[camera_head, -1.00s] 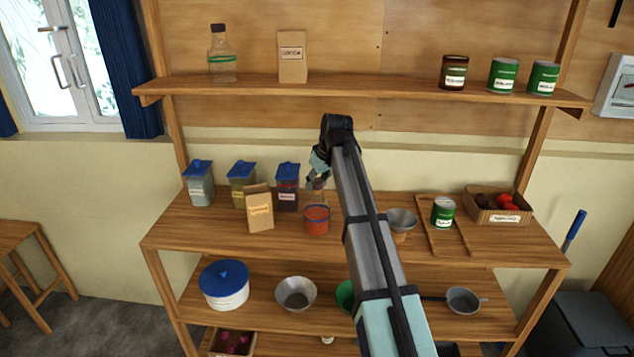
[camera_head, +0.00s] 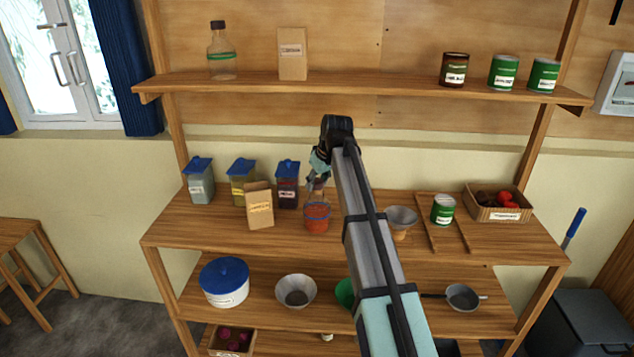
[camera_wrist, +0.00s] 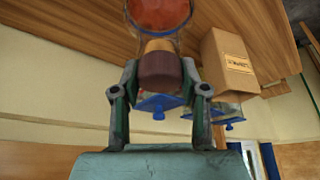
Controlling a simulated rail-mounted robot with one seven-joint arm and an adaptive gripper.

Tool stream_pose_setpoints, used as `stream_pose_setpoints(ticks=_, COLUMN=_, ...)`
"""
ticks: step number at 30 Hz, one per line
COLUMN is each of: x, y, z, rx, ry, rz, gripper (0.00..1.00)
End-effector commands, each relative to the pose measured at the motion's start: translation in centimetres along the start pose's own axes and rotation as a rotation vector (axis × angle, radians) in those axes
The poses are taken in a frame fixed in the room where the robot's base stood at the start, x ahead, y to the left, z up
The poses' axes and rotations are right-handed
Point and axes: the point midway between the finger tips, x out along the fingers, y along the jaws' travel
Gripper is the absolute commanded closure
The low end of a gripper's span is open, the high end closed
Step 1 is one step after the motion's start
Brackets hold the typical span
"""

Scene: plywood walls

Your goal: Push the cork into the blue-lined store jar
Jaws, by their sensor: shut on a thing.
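The store jar (camera_head: 317,217) is clear, has a blue line around it and orange-red contents. It stands on the middle shelf board, and part of it shows at the top of the wrist view (camera_wrist: 158,12). My gripper (camera_head: 317,186) is over the jar. In the wrist view my gripper (camera_wrist: 160,88) is shut on the cork (camera_wrist: 160,72), which has a dark brown top and a paler lower part. The paler end is at the jar's mouth in the picture; I cannot tell whether it is inside. In the head view the cork is small and partly hidden by the fingers.
Blue-lidded containers (camera_head: 287,185) stand left of the jar, with a cardboard packet (camera_head: 260,206) in front of them. A funnel (camera_head: 401,219), a green tin (camera_head: 443,210) and a box of red and dark items (camera_head: 497,213) are to the right. The upper shelf (camera_head: 365,88) runs behind and above.

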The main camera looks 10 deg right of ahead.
Motion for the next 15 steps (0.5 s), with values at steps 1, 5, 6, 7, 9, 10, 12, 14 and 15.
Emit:
stream_pose_setpoints(ticks=1, x=-0.01, y=0.00, z=-0.01, rx=0.000, ry=0.000, rz=0.000, gripper=0.77)
stream_pose_setpoints(ticks=5, x=0.00, y=0.00, z=0.00, rx=0.000, ry=0.000, rz=0.000, gripper=0.77)
stream_pose_setpoints(ticks=6, x=0.02, y=0.00, z=0.00, rx=0.000, ry=0.000, rz=0.000, gripper=0.77)
stream_pose_setpoints(ticks=7, x=0.04, y=0.00, z=0.01, rx=0.000, ry=0.000, rz=0.000, gripper=0.77)
stream_pose_setpoints(ticks=9, x=0.10, y=0.00, z=0.05, rx=0.000, ry=0.000, rz=0.000, gripper=0.77)
stream_pose_setpoints(ticks=10, x=0.14, y=0.00, z=0.06, rx=0.000, ry=0.000, rz=0.000, gripper=0.77)
stream_pose_setpoints(ticks=12, x=0.24, y=-0.01, z=0.11, rx=0.000, ry=0.000, rz=0.000, gripper=0.77)
stream_pose_setpoints(ticks=14, x=0.32, y=-0.01, z=0.14, rx=0.000, ry=0.000, rz=0.000, gripper=0.77)
stream_pose_setpoints(ticks=15, x=0.38, y=-0.01, z=0.16, rx=0.000, ry=0.000, rz=0.000, gripper=0.77)
